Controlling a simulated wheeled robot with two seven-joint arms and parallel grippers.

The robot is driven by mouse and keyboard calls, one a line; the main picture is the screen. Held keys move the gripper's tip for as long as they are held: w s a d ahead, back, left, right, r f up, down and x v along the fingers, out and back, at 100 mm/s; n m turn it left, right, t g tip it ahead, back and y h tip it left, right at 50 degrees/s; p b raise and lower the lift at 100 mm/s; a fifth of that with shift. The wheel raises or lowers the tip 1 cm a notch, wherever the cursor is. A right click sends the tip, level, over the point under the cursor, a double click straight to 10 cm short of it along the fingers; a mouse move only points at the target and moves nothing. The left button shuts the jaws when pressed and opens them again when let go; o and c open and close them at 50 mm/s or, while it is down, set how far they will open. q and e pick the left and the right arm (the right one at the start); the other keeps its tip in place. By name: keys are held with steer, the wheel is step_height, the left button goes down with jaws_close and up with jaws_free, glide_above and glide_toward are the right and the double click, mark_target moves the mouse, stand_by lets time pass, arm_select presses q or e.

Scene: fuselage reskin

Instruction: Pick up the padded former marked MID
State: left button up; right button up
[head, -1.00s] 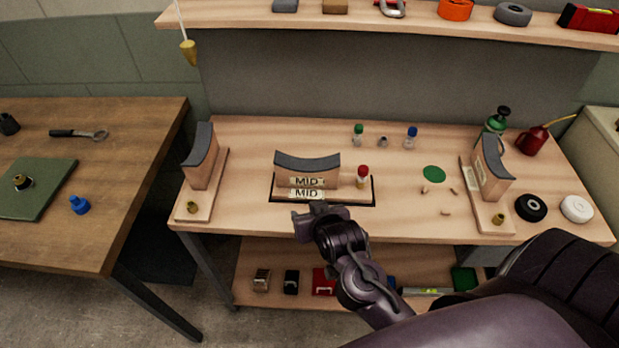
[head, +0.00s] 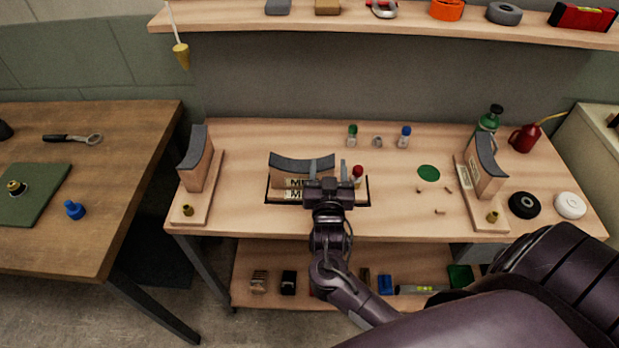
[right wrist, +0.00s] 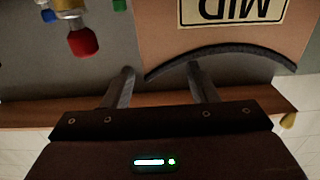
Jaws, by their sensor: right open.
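The padded former marked MID (head: 290,170) stands on the bench in a dark-outlined rectangle, its curved dark pad on top. In the head view my right gripper partly covers its label. My right gripper (head: 328,172) is open, its two fingers pointing up in the picture at the former's right end. In the right wrist view the MID former (right wrist: 215,45) shows upside down, with its curved pad edge near the right-hand finger of the open gripper (right wrist: 160,82). I cannot tell whether a finger touches it. My left gripper is not in view.
A red-capped bottle (head: 357,173) stands close to the right of the gripper; its red cap (right wrist: 83,42) also shows in the wrist view. Other padded formers stand at the left (head: 197,165) and right (head: 487,170). A shelf (head: 400,28) runs above the bench.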

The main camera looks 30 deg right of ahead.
mark_target(328, 154)
steer(key=x, duration=0.2)
steer(key=p+x, duration=0.1)
steer(key=x, duration=0.1)
steer(key=shift+w+d+f, duration=0.25)
steer(key=shift+w, duration=0.05)
jaws_close()
steer(key=shift+r, duration=0.15)
